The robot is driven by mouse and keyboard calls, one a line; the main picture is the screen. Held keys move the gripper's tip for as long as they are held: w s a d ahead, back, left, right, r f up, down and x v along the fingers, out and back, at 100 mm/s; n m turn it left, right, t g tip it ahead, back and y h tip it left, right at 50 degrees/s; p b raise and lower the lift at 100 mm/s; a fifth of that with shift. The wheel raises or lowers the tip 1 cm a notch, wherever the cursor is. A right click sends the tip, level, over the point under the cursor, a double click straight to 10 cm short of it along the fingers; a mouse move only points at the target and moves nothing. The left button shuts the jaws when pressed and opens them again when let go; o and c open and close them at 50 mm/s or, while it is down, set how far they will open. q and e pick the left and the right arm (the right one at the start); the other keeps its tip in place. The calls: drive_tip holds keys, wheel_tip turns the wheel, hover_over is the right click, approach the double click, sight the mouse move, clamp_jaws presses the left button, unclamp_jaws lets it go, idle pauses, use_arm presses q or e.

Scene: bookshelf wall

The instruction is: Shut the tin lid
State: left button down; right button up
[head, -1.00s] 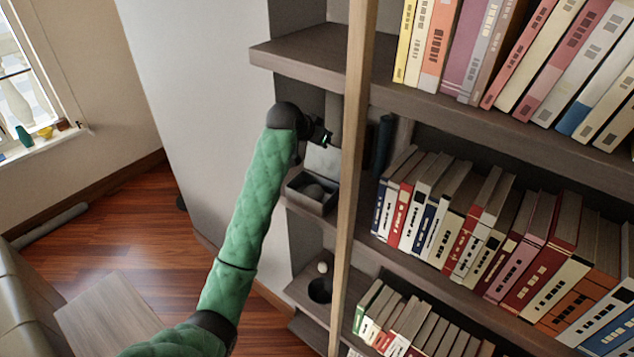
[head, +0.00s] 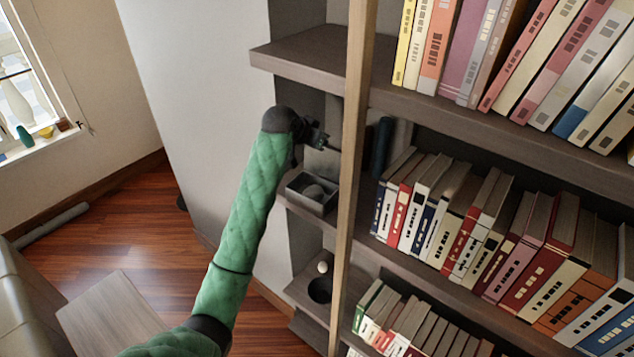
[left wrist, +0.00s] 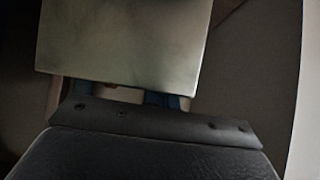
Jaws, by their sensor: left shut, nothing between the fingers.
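The grey open tin (head: 299,197) stands on a shelf in the narrow left bay, with a rounded grey thing (head: 314,192) inside. Its lid (head: 322,163) stands up at the back of the tin, open. My left gripper (head: 318,138) is shut and empty at the lid's upper edge; I cannot tell whether it touches. In the left wrist view a flat, pale metal plate, which looks like the lid (left wrist: 125,40), fills the upper middle. It hides the tips of my bluish fingers. My right gripper is not in view.
A wooden upright (head: 351,180) stands just right of the tin. A shelf board (head: 300,52) runs above. A dark blue cylinder (head: 382,147) and rows of books (head: 470,225) fill the right bay. A shelf below holds a dark round container (head: 320,290) and a small pale ball (head: 323,267).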

use_arm(q)
drive_tip(key=shift+s+a+f, duration=0.2)
drive_tip(key=shift+f, duration=0.35)
drive_tip(key=shift+w, duration=0.1)
drive_tip(key=shift+w+d+r+p, duration=0.1)
drive_tip(key=shift+w+r+p, duration=0.1)
drive_tip(key=shift+r, duration=0.6)
drive_tip(key=shift+w+d+r+p, duration=0.1)
drive_tip(key=shift+r+p, duration=0.1)
drive_tip(key=shift+r, duration=0.55)
drive_tip(key=shift+w+r+p, duration=0.1)
drive_tip(key=shift+r+p, duration=0.1)
drive_tip(key=shift+r, duration=0.6)
drive_tip(key=shift+s, duration=0.1)
